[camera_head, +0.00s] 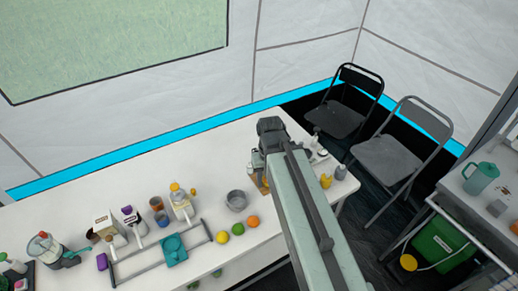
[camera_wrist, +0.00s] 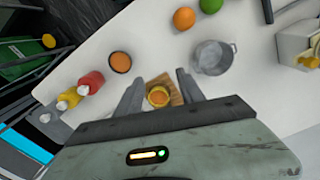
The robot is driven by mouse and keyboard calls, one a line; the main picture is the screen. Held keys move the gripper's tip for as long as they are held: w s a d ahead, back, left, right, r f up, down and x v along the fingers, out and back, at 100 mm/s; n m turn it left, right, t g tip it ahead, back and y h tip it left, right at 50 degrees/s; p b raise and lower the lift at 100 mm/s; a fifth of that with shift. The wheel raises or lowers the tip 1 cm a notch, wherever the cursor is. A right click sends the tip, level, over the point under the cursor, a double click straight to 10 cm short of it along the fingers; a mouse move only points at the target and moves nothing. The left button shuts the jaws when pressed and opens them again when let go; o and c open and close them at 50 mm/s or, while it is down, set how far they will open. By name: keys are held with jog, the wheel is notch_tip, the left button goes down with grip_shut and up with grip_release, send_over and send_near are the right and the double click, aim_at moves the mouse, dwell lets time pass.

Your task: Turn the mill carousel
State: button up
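My gripper (camera_wrist: 160,76) is open, with its two grey fingers spread in the wrist view. A small round yellow-rimmed jar (camera_wrist: 158,97) with an orange top shows between the fingers, on or beside a wooden board (camera_wrist: 176,91). I cannot tell whether this wooden piece is the mill carousel; no other carousel is clear. Whether the fingers touch anything is unclear. In the head view my arm reaches over the white table (camera_head: 218,163), and my gripper hides most of the spot below it; a brown piece (camera_head: 263,184) shows at its side.
A grey pot (camera_wrist: 213,57), an orange (camera_wrist: 184,18) and a green fruit (camera_wrist: 210,5) lie near my gripper. An orange-topped cup (camera_wrist: 120,62), a red bottle (camera_wrist: 91,83) and a yellow bottle (camera_wrist: 70,98) stand at the other side. Folding chairs (camera_head: 390,155) stand beyond the table.

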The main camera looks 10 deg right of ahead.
jog(key=w+r+m+p, duration=0.2)
jog(key=w+m, duration=0.2)
jog(key=m, duration=0.3)
jog(key=w+r+m+p, duration=0.3)
jog(key=w+m, duration=0.1)
jog(key=m, duration=0.3)
jog(key=w+r+m+p, duration=0.3)
jog(key=w+m, duration=0.2)
jog(key=m, duration=0.1)
jog(key=shift+d+r+m, duration=0.2)
jog(key=shift+d+m, duration=0.15)
jog(key=shift+m, duration=0.05)
jog(key=shift+w+r+m, duration=0.15)
jog(key=shift+w+m, duration=0.3)
jog(key=shift+m, duration=0.65)
notch_tip(320, 180, down, 8)
jog(key=b, duration=0.7)
jog(key=shift+b, duration=0.35)
